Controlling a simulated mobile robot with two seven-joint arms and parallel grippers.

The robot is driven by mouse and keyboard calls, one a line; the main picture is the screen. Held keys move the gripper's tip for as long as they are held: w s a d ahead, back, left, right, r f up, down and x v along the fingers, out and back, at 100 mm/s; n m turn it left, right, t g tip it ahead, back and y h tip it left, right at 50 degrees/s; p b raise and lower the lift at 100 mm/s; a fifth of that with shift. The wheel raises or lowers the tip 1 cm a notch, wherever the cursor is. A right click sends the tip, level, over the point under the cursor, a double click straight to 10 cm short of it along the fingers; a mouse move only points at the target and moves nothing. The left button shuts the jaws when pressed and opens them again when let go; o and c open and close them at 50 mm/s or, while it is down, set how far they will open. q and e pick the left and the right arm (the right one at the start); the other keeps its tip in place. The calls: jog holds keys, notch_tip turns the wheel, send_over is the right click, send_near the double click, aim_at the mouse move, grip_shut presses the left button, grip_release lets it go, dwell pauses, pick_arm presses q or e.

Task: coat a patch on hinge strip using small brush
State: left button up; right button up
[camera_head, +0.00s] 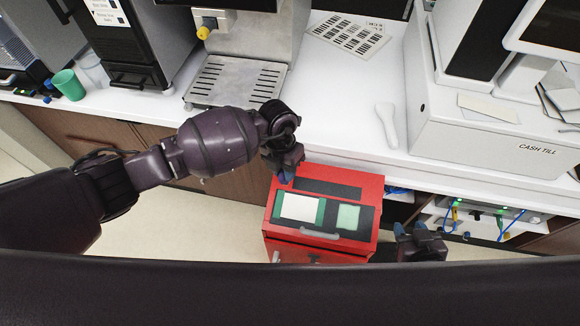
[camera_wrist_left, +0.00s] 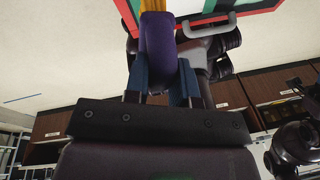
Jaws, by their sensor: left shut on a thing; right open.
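My left gripper (camera_head: 285,172) is over the back left corner of a red box. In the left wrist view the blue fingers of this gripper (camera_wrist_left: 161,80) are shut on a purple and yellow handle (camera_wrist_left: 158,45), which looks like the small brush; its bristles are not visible. A dark strip (camera_head: 327,188) crosses the back of the red box's top; it may be the hinge strip. My right gripper (camera_head: 419,240) is open, low beside the box's right side, partly hidden by my own body.
The red box (camera_head: 371,188) carries a white panel (camera_head: 299,207), a pale green panel (camera_head: 348,217) and a grey handle (camera_head: 320,234). Behind it, the white counter (camera_head: 340,130) holds a coffee machine (camera_head: 236,80), a green cup (camera_head: 69,85) and a cash till (camera_head: 490,135).

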pick_arm(q)
jog(key=shift+s+d+r+n, duration=0.1)
jog(key=shift+s+d+n, duration=0.05)
jog(key=shift+d+n, duration=0.6)
jog(key=shift+w+f+b, duration=0.25)
jog(key=shift+f+b, duration=0.8)
jog(key=shift+f, duration=0.2)
jog(key=shift+w+f+b, duration=0.25)
jog(key=shift+f+b, duration=0.35)
jog(key=shift+f, duration=0.05)
jog(key=shift+w+d+f+b, duration=0.1)
jog(key=shift+w+f+b, duration=0.2)
jog(key=shift+f+b, duration=0.5)
jog(key=shift+w+f, duration=0.1)
jog(key=shift+f, duration=0.1)
jog(key=shift+r, duration=0.1)
pick_arm(e)
notch_tip(320, 180, down, 7)
jog(key=s, duration=0.1)
jog(key=shift+s+g, duration=0.3)
jog(key=shift+w+r, duration=0.2)
